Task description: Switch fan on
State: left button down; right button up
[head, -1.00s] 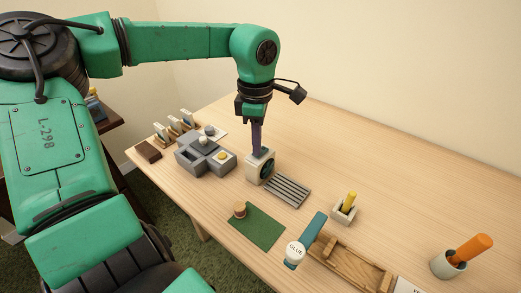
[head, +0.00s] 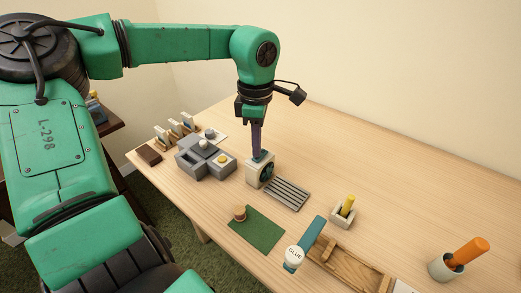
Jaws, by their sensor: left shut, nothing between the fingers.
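The fan (head: 254,174) is a small cream box with a dark round grille on its right-facing side. It stands on the wooden table near the middle of the head view. My left gripper (head: 258,155) points straight down with its fingers shut and empty. Its fingertips are at the top of the fan and appear to touch it. The fingertips hide part of the fan's top, and I cannot make out a switch or whether the fan turns. My right gripper is not in view.
A slatted grey rack (head: 287,194) lies right beside the fan. A grey block organiser (head: 205,168) stands to its left. The table's back right is clear.

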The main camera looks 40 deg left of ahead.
pick_arm(q)
jog(key=shift+r, duration=0.45)
jog(key=shift+r+p, duration=0.75)
jog(key=shift+p, duration=0.1)
jog(key=shift+r+p, duration=0.35)
jog(key=shift+r, duration=0.05)
notch_tip(320, 180, up, 3)
jog(key=shift+f+p, duration=0.2)
jog(key=shift+p, duration=0.85)
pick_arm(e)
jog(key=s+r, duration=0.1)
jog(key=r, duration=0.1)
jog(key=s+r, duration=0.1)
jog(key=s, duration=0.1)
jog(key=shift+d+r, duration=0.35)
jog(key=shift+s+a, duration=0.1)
